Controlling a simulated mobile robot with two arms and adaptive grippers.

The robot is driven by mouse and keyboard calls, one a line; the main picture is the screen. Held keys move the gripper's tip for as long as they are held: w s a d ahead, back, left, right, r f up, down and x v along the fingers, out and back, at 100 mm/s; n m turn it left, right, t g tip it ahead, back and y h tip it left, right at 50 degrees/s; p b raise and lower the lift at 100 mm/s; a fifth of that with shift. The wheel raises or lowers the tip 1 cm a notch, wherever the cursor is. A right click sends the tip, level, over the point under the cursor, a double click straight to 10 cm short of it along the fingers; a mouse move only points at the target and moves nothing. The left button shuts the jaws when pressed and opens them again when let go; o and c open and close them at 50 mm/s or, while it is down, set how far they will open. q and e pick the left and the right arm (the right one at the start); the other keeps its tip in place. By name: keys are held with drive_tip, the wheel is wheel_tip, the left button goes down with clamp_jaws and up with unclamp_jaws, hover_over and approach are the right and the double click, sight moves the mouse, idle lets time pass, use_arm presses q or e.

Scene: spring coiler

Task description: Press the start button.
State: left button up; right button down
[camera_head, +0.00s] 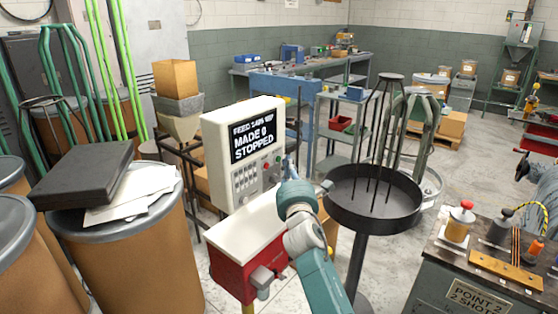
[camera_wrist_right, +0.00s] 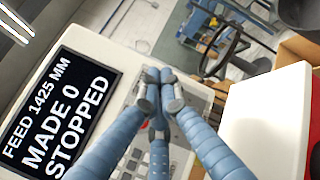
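The control panel (camera_head: 218,150) is a cream box with a dark screen (camera_head: 256,142) reading MADE 0 and STOPPED. The screen also shows in the right wrist view (camera_wrist_right: 55,118), with FEED 1425 MM. Below it are rows of keys (camera_head: 245,183) and small round controls (camera_head: 268,174); I cannot tell which is the start button. My right gripper (camera_head: 287,168) is at the panel's right edge. In the wrist view its blue fingers (camera_wrist_right: 160,82) are drawn together with nothing between them, over the panel face, covering part of the controls. Whether they touch it is unclear. My left gripper is out of view.
A red and cream cabinet (camera_head: 237,243) stands below the panel. A round black tray on a post (camera_head: 372,222) is to the right of my arm. Brown drums (camera_head: 125,245) crowd the left, and a workbench (camera_head: 465,262) stands at right front.

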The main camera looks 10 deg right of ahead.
drive_tip(key=shift+w+a, duration=0.1)
drive_tip(key=shift+w, duration=0.05)
drive_tip(key=shift+w+a, duration=0.15)
drive_tip(key=shift+w, duration=0.05)
idle(0.3)
drive_tip(key=shift+w+a+b, duration=0.25)
drive_tip(key=shift+b, duration=0.3)
idle(0.4)
drive_tip(key=shift+r, duration=0.1)
drive_tip(key=shift+s+d+p, duration=0.45)
drive_tip(key=shift+s+p, duration=0.15)
drive_tip(key=shift+p, duration=0.1)
